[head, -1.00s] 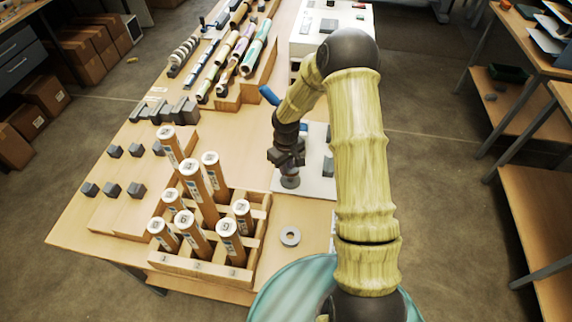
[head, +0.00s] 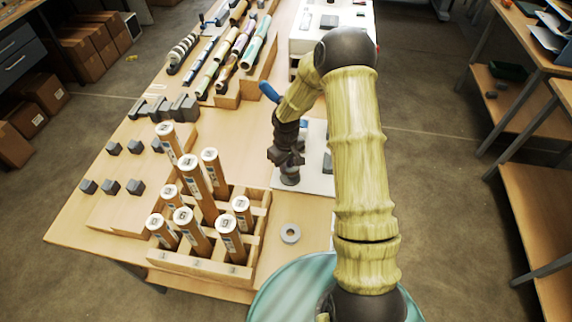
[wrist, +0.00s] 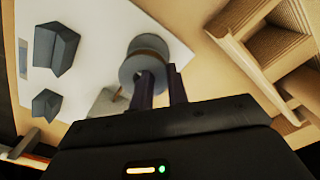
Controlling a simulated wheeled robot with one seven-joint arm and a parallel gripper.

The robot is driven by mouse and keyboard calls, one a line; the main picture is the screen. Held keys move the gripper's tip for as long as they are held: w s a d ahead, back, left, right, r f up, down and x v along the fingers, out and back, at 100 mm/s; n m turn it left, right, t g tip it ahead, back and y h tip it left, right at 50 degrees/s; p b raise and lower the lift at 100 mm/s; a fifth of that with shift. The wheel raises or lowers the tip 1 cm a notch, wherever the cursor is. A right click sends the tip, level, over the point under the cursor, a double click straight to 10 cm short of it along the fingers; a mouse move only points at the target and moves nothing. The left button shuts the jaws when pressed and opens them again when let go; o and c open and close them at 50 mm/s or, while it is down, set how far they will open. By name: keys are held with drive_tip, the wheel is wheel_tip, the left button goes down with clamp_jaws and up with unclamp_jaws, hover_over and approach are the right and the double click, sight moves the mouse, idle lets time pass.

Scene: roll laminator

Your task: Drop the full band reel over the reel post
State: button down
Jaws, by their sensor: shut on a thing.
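The band reel (wrist: 147,60) has grey flanges with a tan band between them. In the wrist view it sits at the tips of my gripper (wrist: 160,82), which is shut on it. In the head view my gripper (head: 288,165) points down over the white plate (head: 317,184), with the reel (head: 290,179) at its lower end, low over or touching the plate. I cannot make out the reel post or whether the reel is around it. A grey piece (wrist: 105,101) beside the reel is partly hidden by my gripper.
Dark grey blocks (wrist: 55,47) stand on the plate. A grey ring (head: 290,233) lies on bare table in front. A wooden rack (head: 200,265) of upright numbered tubes stands close at the left. Coloured rolls (head: 240,47) lie farther back.

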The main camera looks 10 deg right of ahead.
drive_tip(key=shift+f+b, duration=0.6)
drive_tip(key=shift+f, duration=0.15)
drive_tip(key=shift+s+f, duration=0.1)
drive_tip(key=shift+f, duration=0.1)
